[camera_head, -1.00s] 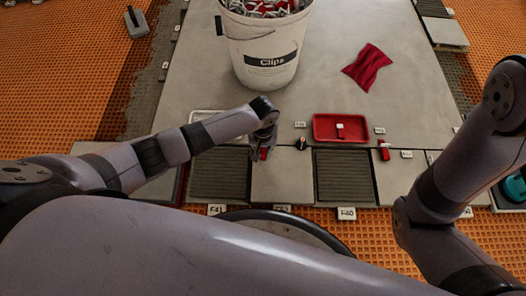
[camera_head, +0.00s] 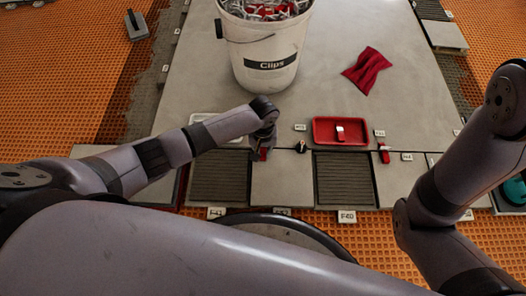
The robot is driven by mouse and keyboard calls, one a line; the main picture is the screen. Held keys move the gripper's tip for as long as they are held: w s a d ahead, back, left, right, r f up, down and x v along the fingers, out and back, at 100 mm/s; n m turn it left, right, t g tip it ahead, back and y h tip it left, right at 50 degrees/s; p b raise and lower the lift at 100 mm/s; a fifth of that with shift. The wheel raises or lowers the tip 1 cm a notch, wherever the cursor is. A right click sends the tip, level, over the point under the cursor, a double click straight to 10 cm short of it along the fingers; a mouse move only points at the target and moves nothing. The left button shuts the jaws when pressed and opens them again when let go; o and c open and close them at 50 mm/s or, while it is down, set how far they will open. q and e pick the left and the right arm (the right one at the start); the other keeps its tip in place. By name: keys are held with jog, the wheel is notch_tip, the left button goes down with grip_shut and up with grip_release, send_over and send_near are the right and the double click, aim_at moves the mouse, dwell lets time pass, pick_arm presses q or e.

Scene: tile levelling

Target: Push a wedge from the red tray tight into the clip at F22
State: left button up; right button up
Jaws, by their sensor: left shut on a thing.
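My left gripper (camera_head: 264,143) points down at the front edge of the big grey slab, over the joint with the front row of tiles. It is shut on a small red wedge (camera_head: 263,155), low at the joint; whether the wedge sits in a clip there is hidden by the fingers. The red tray (camera_head: 320,141) lies to its right on the slab, with a small white and red piece (camera_head: 340,131) in it. Small label tags stand along the joint, but I cannot read which is F22. My right gripper is out of view; only its arm shows.
A white bucket (camera_head: 264,65) of clips stands behind the left gripper. A red cloth (camera_head: 369,71) lies at the back right. A small dark piece (camera_head: 301,147) and a red wedge with a white part (camera_head: 384,153) stand along the joint. A pale tray (camera_head: 204,117) is partly behind my left arm.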

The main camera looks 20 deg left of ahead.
pick_arm(q)
jog(key=shift+w+r, duration=0.1)
jog(key=shift+w, duration=0.05)
jog(key=o, duration=0.9)
jog(key=shift+c, duration=0.2)
